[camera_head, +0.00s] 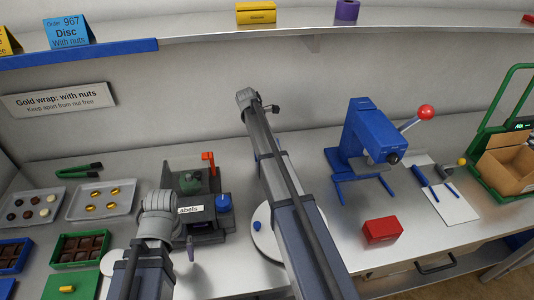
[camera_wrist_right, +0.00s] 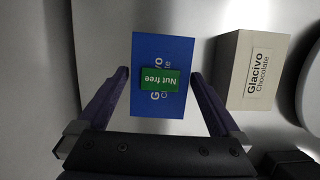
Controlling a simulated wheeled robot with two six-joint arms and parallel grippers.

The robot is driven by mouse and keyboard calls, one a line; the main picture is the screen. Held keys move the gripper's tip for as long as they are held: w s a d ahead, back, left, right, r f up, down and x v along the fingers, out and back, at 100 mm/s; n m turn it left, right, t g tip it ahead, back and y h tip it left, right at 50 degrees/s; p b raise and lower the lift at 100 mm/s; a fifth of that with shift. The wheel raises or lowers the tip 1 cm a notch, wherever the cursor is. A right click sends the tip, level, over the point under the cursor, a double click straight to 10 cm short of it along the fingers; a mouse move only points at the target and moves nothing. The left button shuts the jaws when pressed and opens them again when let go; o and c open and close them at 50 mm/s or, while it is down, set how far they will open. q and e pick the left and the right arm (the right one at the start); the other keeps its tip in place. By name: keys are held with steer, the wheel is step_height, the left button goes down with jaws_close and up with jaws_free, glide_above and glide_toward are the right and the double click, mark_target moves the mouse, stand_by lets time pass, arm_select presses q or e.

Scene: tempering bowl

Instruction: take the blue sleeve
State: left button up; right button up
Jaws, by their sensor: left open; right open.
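The blue sleeve (camera_wrist_right: 148,52), lettered "Glacivo Chocolate" and bearing a green "Nut free" label, shows in the right wrist view. My right gripper (camera_wrist_right: 160,74) is open, with one dark finger on each side of the sleeve's lower part. A narrow gap shows beside each finger, and I cannot tell the depth between them. I do not make out the sleeve in the head view. My left gripper (camera_head: 190,248) is low at the left of the head view by the label machine (camera_head: 205,205), mostly hidden by its own arm.
A cream Glacivo box (camera_wrist_right: 254,70) stands close right of the sleeve. In the head view, a blue press (camera_head: 370,135), a red box (camera_head: 382,230) and chocolate trays (camera_head: 78,250) stand on the bench. A shelf (camera_head: 200,38) runs above.

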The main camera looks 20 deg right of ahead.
arm_select(q)
steer(key=shift+f, duration=0.25)
arm_select(e)
steer(key=shift+f, duration=0.25)
stand_by(0.3)
steer(key=c, duration=1.1)
arm_select(q)
steer(key=shift+r, duration=0.1)
arm_select(e)
steer(key=shift+r, duration=0.1)
arm_select(q)
step_height(320, 180, up, 10)
steer(key=p, duration=1)
steer(key=shift+r, duration=0.15)
arm_select(e)
step_height(320, 180, up, 10)
steer(key=shift+r, duration=0.15)
